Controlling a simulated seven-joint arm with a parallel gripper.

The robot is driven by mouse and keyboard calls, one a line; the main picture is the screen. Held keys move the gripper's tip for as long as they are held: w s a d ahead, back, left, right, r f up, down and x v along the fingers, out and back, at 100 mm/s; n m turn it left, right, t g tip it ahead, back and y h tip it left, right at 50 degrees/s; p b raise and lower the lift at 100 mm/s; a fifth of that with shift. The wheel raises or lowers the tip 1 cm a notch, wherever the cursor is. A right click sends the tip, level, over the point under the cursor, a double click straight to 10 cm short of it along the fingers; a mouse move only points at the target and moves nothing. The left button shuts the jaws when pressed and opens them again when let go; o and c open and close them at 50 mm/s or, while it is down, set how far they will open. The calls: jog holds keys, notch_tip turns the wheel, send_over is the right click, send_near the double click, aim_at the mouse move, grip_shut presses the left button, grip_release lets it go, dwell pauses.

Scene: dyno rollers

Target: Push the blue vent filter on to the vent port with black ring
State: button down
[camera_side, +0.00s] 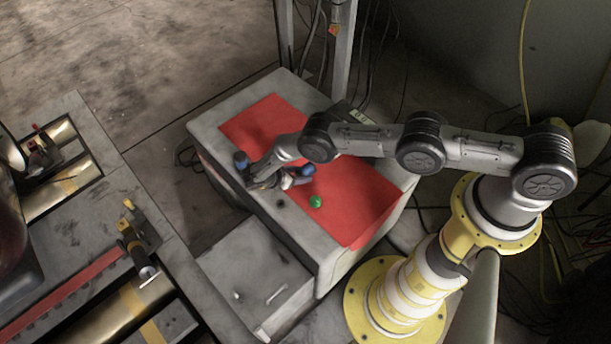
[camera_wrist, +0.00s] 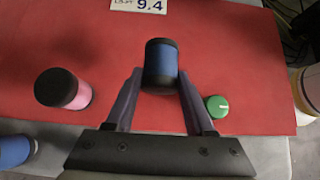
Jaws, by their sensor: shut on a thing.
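The blue vent filter (camera_wrist: 161,62) is a short upright blue cylinder with black ends, on or just over the red mat. My gripper (camera_wrist: 160,75) has one finger on each side of its lower part and is shut on it. In the side view the filter shows as a blue patch (camera_side: 308,170) at my gripper (camera_side: 298,178), over the cabinet top. A second blue part (camera_wrist: 14,151) is cut off at the lower left of the wrist view; a blue piece (camera_side: 240,160) also stands at the cabinet's left edge. I cannot make out the vent port with black ring.
A pink cylinder with a black top (camera_wrist: 62,88) stands left of my gripper. A green cap (camera_wrist: 217,106) lies close to its right finger. A white label reading 9.4 (camera_wrist: 139,5) is beyond the filter. The red mat (camera_side: 370,205) has bare room toward the right.

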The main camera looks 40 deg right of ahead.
jog(key=shift+r, duration=1.45)
